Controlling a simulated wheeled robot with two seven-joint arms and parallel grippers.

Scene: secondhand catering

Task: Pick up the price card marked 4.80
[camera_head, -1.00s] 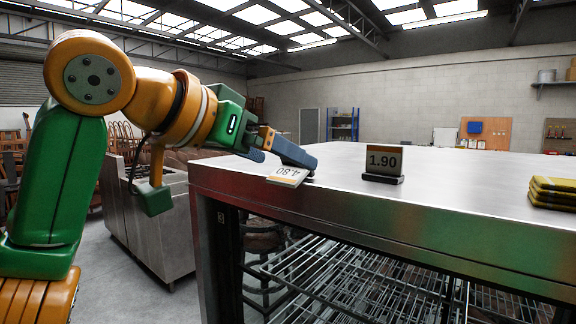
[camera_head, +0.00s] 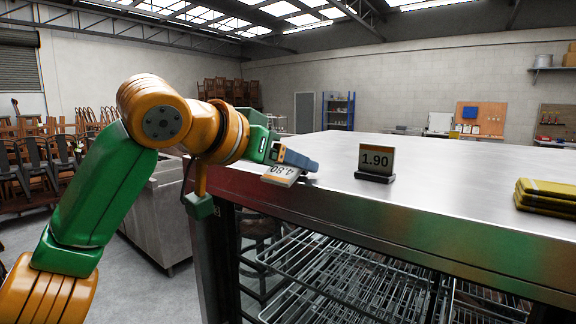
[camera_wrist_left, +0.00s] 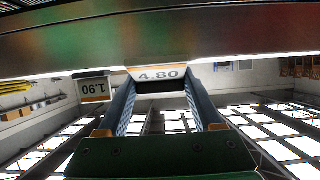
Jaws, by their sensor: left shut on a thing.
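The price card marked 4.80 (camera_head: 281,175) is white with an orange strip and looks tipped over in the head view, by the counter's near left corner. It also shows in the left wrist view (camera_wrist_left: 159,74), between the fingertips. My left gripper (camera_head: 303,162) is shut on it. I cannot tell whether the card touches the counter top. A second price card, marked 1.90 (camera_head: 376,160), stands upright in a dark base on the counter, to the right of my gripper and apart from it. My right gripper is in neither view.
The steel counter (camera_head: 430,180) has wide bare room around the 1.90 card. Folded yellow cloths (camera_head: 547,194) lie at its right. Wire racks (camera_head: 340,275) sit below the top. Stacked chairs (camera_head: 30,165) stand on the floor at the left.

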